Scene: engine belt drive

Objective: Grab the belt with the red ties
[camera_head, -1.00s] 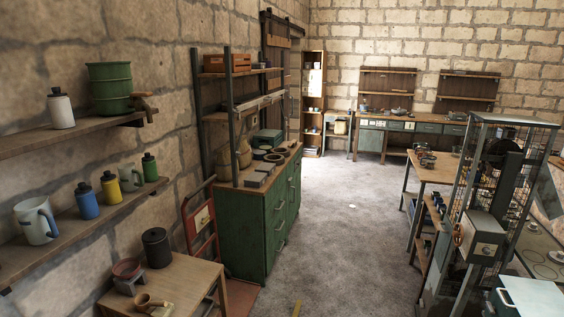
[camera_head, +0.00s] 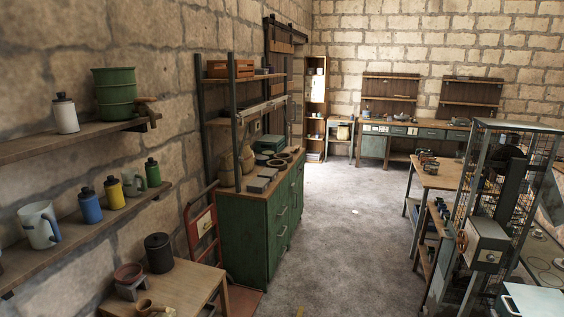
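I cannot make out a belt with red ties anywhere in the head view. Dark ring-shaped items (camera_head: 283,156) lie on top of the green cabinet (camera_head: 243,240), too small to identify. Thin dark loops (camera_head: 545,272) show on a surface at the right edge, partly behind a metal cage frame; I see no red on them. Neither of my grippers is in view.
A small wooden table (camera_head: 190,290) stands at the lower left under wall shelves (camera_head: 95,228) with bottles and mugs. A red hand truck (camera_head: 203,222) leans beside the cabinet. A caged machine (camera_head: 488,240) stands right. The grey floor (camera_head: 345,250) between is clear.

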